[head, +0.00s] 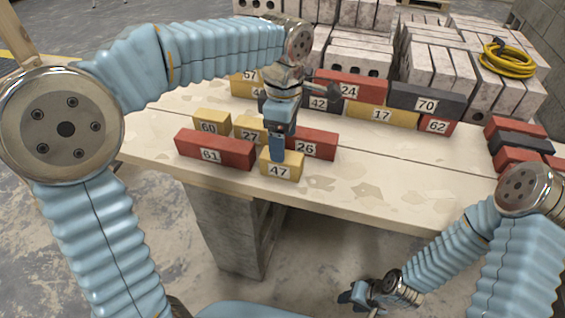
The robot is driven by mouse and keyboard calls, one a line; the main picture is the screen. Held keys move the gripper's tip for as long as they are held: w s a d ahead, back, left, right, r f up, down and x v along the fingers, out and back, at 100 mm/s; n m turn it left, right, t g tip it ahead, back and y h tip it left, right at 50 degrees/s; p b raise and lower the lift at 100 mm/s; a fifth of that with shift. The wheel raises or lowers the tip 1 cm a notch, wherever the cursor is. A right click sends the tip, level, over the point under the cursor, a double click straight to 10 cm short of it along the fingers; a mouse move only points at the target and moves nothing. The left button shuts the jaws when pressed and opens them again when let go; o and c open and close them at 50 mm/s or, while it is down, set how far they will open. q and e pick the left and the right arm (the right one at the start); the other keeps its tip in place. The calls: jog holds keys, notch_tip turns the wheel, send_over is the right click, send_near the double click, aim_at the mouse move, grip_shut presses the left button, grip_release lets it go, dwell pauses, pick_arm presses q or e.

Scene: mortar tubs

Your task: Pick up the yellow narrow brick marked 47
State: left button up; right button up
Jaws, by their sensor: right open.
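The yellow narrow brick marked 47 (283,168) lies near the front edge of the table (400,195). My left gripper (277,155) points down at it from above, and its blue finger overlaps the brick's top left part. I cannot tell whether it touches the brick, or how far apart its fingers are. My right gripper (352,297) is open and low in front of the table, well away from the bricks.
Red brick 61 (214,152) is left of brick 47; yellow 60 (212,122), yellow 27 (248,129) and red 26 (312,145) stand behind. More numbered bricks, including 17 (382,116), line the back. The table's front right is clear.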

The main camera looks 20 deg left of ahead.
pick_arm(q)
jog(key=f, duration=0.7)
jog(key=shift+a+f, duration=0.2)
jog(key=shift+f, duration=0.1)
jog(key=c, duration=1.2)
jog(key=shift+c, duration=0.8)
jog(key=shift+r, duration=0.15)
